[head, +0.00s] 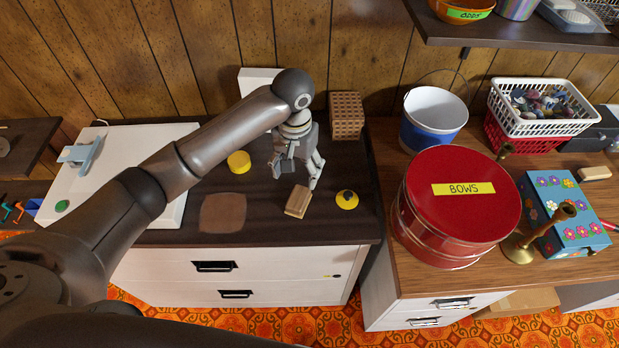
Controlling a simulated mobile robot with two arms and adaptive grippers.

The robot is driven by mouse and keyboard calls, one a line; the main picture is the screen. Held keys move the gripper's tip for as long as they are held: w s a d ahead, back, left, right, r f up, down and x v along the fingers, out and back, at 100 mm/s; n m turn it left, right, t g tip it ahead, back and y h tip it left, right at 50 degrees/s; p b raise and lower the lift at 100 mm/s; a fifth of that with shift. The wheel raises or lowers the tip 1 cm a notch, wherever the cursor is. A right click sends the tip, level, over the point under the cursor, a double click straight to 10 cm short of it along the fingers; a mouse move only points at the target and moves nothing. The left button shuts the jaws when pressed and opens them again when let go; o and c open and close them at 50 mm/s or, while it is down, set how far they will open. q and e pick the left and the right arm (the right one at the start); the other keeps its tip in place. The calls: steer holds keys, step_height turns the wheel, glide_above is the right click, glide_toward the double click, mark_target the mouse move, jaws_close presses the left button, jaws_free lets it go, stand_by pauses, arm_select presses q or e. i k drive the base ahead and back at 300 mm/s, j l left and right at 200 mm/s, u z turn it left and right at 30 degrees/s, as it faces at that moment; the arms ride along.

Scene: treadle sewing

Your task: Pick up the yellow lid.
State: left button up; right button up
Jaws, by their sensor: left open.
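The yellow lid (347,200), a small round disc with a dark knob on top, lies on the dark cabinet top near its right front. My left gripper (298,178) is open and points down over the cabinet top, to the left of and behind the lid, apart from it. Nothing shows between its fingers. A small wooden block (298,202) lies just in front of the gripper, left of the lid. A short yellow round container (239,162) stands left of the gripper. My right gripper does not show.
A woven brown box (346,115) stands behind the gripper. A brown square patch (222,213) lies front left, and a white board (113,170) further left. On the right-hand table stand a red "BOWS" tin (455,217) and a blue-white bucket (433,118).

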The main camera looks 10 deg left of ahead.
mark_target(346, 199)
steer(key=i+l+u, duration=0.15)
steer(key=l, duration=0.4)
steer(key=l+u, duration=0.15)
steer(key=l, duration=0.4)
steer(key=i+l+u, duration=0.1)
steer(key=l, duration=0.45)
